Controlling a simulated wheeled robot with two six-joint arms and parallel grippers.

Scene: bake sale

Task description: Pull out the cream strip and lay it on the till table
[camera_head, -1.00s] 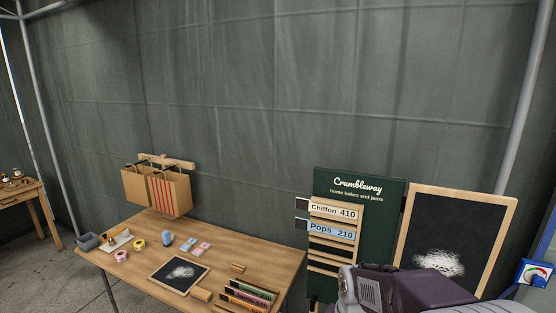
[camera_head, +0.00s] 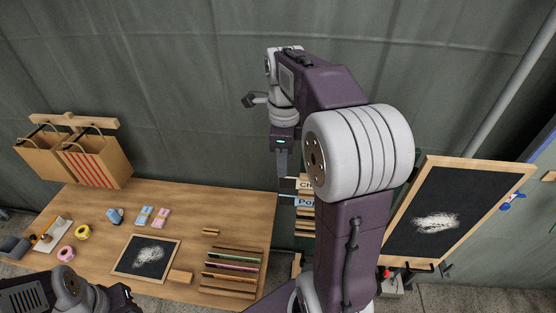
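The cream strip (camera_head: 304,184), printed with dark letters, sits in the top slot of the green sign's wooden rack, with a dark tab at its left end. Only its left part shows; my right arm hides the rest. My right gripper (camera_head: 282,172) points down at the strip's left end. I cannot tell whether it touches the strip or whether its fingers are apart. The till table (camera_head: 230,204) is the wooden table at left and centre. My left arm is at the bottom left, its fingers out of view.
A blue strip (camera_head: 304,202) sits just below the cream one. The table holds a small chalkboard (camera_head: 138,267), a rack of coloured strips (camera_head: 231,267), tape rolls and small packets. Paper bags (camera_head: 97,164) hang behind its left end. A large chalkboard (camera_head: 455,195) stands right. Bare tabletop lies towards the back.

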